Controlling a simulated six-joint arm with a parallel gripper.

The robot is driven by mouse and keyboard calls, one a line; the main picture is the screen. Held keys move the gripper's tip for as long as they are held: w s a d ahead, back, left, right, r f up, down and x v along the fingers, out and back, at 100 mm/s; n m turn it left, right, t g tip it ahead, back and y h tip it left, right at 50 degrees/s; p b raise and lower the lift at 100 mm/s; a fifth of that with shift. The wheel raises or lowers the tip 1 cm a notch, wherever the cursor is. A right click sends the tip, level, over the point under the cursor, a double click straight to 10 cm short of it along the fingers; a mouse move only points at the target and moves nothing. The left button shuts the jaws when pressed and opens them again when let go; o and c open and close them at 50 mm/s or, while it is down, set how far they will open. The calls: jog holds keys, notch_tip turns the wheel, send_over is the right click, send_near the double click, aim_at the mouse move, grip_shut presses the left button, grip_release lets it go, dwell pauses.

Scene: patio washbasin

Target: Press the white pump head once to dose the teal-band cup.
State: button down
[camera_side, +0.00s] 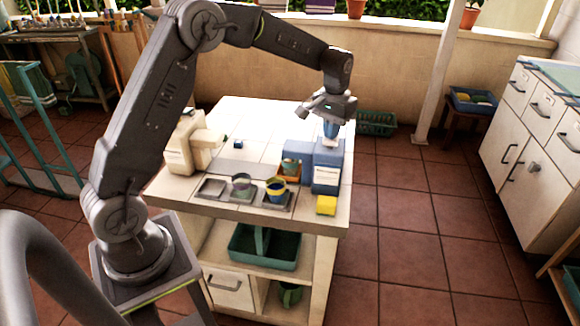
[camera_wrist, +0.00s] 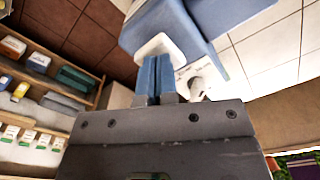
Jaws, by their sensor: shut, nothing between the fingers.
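The blue dispenser (camera_side: 328,168) with a white label stands at the right end of the worktop. The white pump head (camera_wrist: 158,45) is on the blue dispenser (camera_wrist: 210,18) in the wrist view. My gripper (camera_side: 331,135) points down above this dispenser, with its blue fingers shut and empty. In the wrist view the fingertips (camera_wrist: 155,62) are right at the pump head; I cannot tell whether they press it. A cup with a pale greenish band (camera_side: 242,187) and a dark blue cup with a yellow band (camera_side: 276,190) sit in tray sections left of the dispenser.
A cream dispenser (camera_side: 184,146) stands at the worktop's left. A yellow block (camera_side: 326,205) lies at the front right corner. The tray's left section (camera_side: 211,188) is empty. The worktop's back middle is mostly clear, with a small blue thing (camera_side: 238,143).

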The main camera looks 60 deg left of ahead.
jog(key=shift+f, duration=0.5)
jog(key=shift+r, duration=1.8)
jog(key=shift+r, duration=3)
jog(key=shift+r, duration=0.1)
